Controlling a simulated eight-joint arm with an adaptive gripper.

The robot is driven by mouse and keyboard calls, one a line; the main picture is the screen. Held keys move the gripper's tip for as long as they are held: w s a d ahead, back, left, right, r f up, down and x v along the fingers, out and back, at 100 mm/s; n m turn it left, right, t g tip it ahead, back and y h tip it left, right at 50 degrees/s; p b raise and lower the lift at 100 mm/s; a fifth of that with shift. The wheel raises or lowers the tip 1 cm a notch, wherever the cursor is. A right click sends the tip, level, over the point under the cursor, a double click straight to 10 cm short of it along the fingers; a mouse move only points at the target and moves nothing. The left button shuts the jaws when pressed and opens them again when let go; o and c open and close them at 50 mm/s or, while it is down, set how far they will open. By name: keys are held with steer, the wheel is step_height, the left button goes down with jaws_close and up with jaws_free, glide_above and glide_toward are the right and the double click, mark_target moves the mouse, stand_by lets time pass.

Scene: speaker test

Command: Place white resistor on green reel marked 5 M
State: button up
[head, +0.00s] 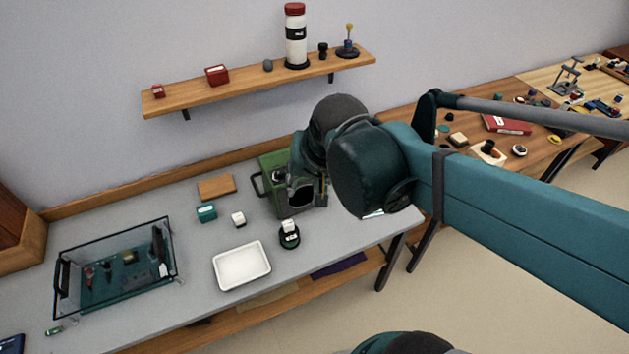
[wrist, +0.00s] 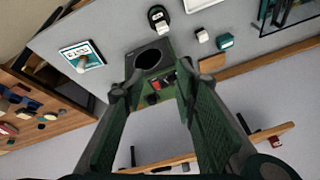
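The label is too small to read. A small white block (head: 288,226), perhaps the white resistor, appears to stand on the reel; the wrist view shows it too (wrist: 162,28). A second white block (head: 239,219) lies left of the reel on the bench, also in the wrist view (wrist: 202,36). My gripper (wrist: 150,90) is open and empty, apart from both blocks. In the head view, my arm mostly hides its fingers.
A grey box with a round dark opening (wrist: 165,48) stands beyond my fingers, close to the reel. The white tray (head: 242,284), a teal block (head: 206,212), a brown block (head: 216,187) and a clear-walled bin (head: 60,285) share the bench. A wall shelf (head: 190,98) is above.

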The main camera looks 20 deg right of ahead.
steer(key=shift+s+d+r+n+t, duration=0.25)
steer(key=shift+s+r+n+t, duration=0.25)
steer(key=shift+s+r+n, duration=0.45)
steer(key=shift+s+d+r+n+t, duration=0.2)
steer(key=shift+s+r+n+t, duration=0.3)
steer(key=shift+s+n, duration=0.7)
